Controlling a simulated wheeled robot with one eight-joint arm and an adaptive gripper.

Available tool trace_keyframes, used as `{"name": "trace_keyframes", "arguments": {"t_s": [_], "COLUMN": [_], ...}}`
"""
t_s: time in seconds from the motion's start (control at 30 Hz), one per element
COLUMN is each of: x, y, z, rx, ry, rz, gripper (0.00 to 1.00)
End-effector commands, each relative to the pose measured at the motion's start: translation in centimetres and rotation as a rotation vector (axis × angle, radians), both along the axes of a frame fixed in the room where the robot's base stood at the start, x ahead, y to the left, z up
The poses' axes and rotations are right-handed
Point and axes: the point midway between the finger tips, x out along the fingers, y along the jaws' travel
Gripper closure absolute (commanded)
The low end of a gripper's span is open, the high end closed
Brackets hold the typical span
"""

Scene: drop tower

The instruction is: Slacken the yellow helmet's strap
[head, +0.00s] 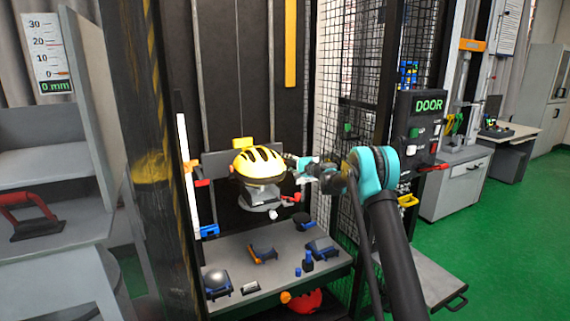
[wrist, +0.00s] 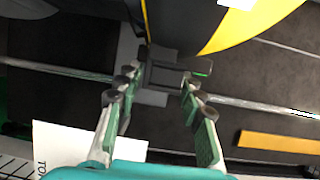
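The yellow helmet (head: 258,160) with black stripes sits on a grey headform (head: 260,193) inside the tower. Its yellow and black shell also fills the top of the wrist view (wrist: 235,32). My gripper (head: 298,164) reaches in from the right, close beside the helmet. In the wrist view my gripper (wrist: 158,82) is open, with its fingers on either side of a small dark block (wrist: 165,76) with a green mark, by the helmet's edge. I cannot tell whether this block belongs to the strap, or whether the fingers touch it. No strap webbing is clearly visible.
A grey bench (head: 260,277) below the helmet holds several tools and blocks. A red helmet (head: 305,300) lies beneath it. A mesh panel (head: 340,75) and a control box marked DOOR (head: 425,115) stand to the right. A striped post (head: 150,160) stands left. Green floor is open at right.

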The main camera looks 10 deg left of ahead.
Motion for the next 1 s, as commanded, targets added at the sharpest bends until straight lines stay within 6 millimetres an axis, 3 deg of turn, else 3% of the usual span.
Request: {"name": "trace_keyframes", "arguments": {"t_s": [0.1, 0.37, 0.57, 0.8, 1.0], "x": [0.0, 0.0, 0.0, 0.2, 0.2], "y": [0.0, -0.1, -0.1, 0.0, 0.0], "z": [0.0, 0.0, 0.4, 3.6, 3.8], "rx": [0.000, 0.000, 0.000, 0.000, 0.000], "ry": [0.000, 0.000, 0.000, 0.000, 0.000], "rz": [0.000, 0.000, -0.001, -0.001, -0.001], "gripper": [0.62, 0.92, 0.92, 0.92, 0.92]}}
